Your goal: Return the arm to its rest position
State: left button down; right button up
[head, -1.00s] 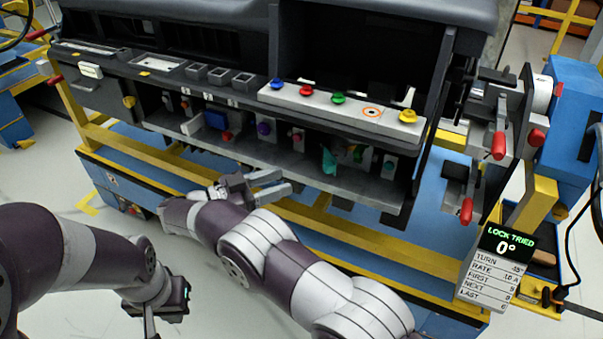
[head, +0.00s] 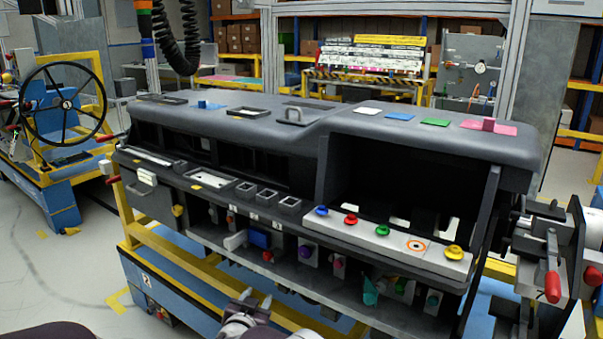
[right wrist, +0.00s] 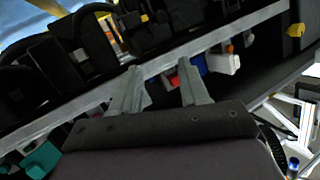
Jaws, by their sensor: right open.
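My right gripper (head: 256,303) shows at the bottom edge of the head view, low in front of the dashboard module (head: 400,140). In the right wrist view its two fingers (right wrist: 160,88) are spread apart with nothing between them. They point towards the module's underside and lower shelf, with a blue and a red part (right wrist: 202,65) beyond them. I cannot tell whether they touch anything. Most of my right arm is below the head picture. A dark link of my left arm (head: 50,333) shows at the lower left corner; the left gripper is out of the picture.
The module's lower shelf (head: 330,285) and the yellow frame rail (head: 180,262) lie close to my right gripper. Red-handled clamps (head: 552,282) stand at the right end. A black handwheel (head: 65,103) stands at the far left. The floor at left is open.

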jog(key=s+d+f+n+g+y, duration=0.3)
jog(key=s+g, duration=0.1)
jog(key=s, duration=0.1)
jog(key=s+d+f+n+g+y, duration=0.2)
jog(key=s+d+g, duration=0.1)
jog(key=s+g, duration=0.15)
jog(key=s+d+r+n+g+h, duration=0.1)
jog(key=s+d+g, duration=0.2)
jog(key=s+d, duration=0.8)
jog(key=s+d+r+g+h, duration=0.1)
jog(key=s+d+r+g, duration=0.15)
jog(key=s+d, duration=0.85)
notch_tip(320, 180, up, 20)
jog(key=s+d+m+p, duration=0.1)
jog(key=s+p, duration=0.1)
jog(key=p, duration=1.6)
jog(key=shift+d+r+h+p, duration=0.15)
jog(key=shift+h+p, duration=0.15)
jog(key=shift+p, duration=0.05)
jog(key=shift+o, duration=0.3)
